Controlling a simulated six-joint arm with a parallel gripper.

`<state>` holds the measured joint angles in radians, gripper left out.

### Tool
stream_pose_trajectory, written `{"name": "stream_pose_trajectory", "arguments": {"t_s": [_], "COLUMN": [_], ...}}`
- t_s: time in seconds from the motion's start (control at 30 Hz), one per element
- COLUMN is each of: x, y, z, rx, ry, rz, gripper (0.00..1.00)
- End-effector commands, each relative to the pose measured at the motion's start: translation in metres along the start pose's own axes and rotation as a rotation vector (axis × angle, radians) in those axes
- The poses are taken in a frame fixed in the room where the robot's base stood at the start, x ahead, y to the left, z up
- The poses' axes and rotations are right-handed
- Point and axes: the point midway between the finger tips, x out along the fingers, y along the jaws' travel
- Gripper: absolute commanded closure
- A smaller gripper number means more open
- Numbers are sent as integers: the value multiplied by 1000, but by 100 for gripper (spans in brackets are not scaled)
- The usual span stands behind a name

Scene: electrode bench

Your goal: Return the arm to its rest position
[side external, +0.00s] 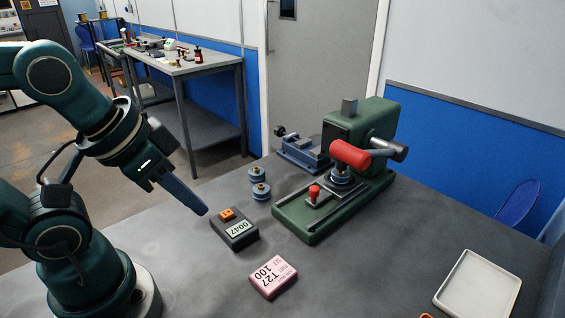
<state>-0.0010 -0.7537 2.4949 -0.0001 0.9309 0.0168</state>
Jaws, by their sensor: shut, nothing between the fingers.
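My gripper (203,209) is shut and empty at the end of my green arm. Its blue-grey fingers point down and to the right, their tips in the picture just up and left of a dark counter box (241,242) that reads 0047. I cannot tell whether the tips touch anything, but a gap to the box seems to show. My arm reaches in from the left over the bench (360,280).
A green press (366,135) with a red handle stands at the back. Two blue knobbed pieces (261,190) stand left of it, and a small vise (303,152) sits behind. A pink labelled block (273,278) lies in front. A white tray (443,301) is at the right.

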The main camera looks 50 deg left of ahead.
Motion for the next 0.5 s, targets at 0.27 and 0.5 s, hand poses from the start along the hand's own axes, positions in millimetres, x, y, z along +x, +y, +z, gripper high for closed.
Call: {"name": "stream_pose_trajectory", "arguments": {"t_s": [0.27, 0.5], "x": [2, 1], "y": [0, 0], "z": [-5, -5], "rx": [-17, -16], "ry": [23, 22], "rz": [0, 0], "gripper": [100, 100]}}
